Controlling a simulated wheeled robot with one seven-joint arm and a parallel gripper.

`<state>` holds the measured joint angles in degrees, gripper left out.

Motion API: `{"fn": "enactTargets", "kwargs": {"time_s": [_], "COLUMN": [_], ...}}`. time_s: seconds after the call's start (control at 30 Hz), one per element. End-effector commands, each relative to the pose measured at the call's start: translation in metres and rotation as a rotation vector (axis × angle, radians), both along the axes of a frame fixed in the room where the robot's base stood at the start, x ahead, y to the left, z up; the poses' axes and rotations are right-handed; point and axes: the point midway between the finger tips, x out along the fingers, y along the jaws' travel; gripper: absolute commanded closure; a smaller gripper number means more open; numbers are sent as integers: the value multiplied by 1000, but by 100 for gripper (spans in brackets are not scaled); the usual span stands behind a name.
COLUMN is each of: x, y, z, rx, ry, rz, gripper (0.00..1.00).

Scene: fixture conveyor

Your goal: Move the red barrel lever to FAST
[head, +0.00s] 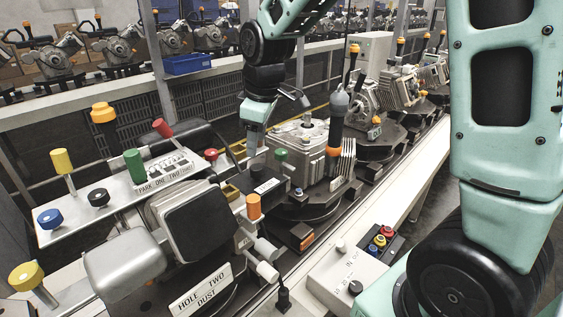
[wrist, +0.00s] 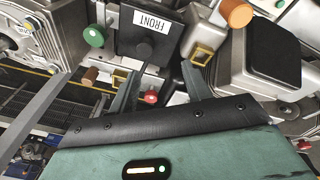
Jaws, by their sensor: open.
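The red barrel lever (head: 163,128) is in the head view, left of centre. Its red grip leans up and to the left on a thin rod, behind the plate marked PARK, ONE, TWO (head: 165,172). I cannot read FAST anywhere. My gripper (head: 257,148) points down to the right of the lever, well apart from it, near a dark block. In the wrist view my gripper (wrist: 162,82) has its two fingers spread, with nothing held. A round red knob (wrist: 150,97) shows between and below the fingertips; it looks like a ball, not the barrel.
Near the lever stand a green barrel (head: 135,165), a yellow grip (head: 61,161), an orange knob (head: 103,112) and a red ball knob (head: 211,155). A block marked FRONT (wrist: 150,45) lies ahead of the fingers. A grey motor casting (head: 297,145) stands right of the gripper.

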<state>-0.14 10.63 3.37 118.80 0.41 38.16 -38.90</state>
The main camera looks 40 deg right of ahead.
Motion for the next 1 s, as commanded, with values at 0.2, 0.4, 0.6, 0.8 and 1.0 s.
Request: {"fn": "enactTargets", "kwargs": {"time_s": [0.2, 0.4, 0.6, 0.8, 1.0], "x": [-36, -60, -69, -70, -70], "y": [-10, -15, -17, -17, -17], "z": [-18, -30, -35, -35, -35], "rx": [34, 58, 69, 70, 70], "ry": [1, -1, -2, -2, -2], "rz": [-203, -334, -391, -396, -395], "gripper": [51, 51, 51, 51, 51]}}
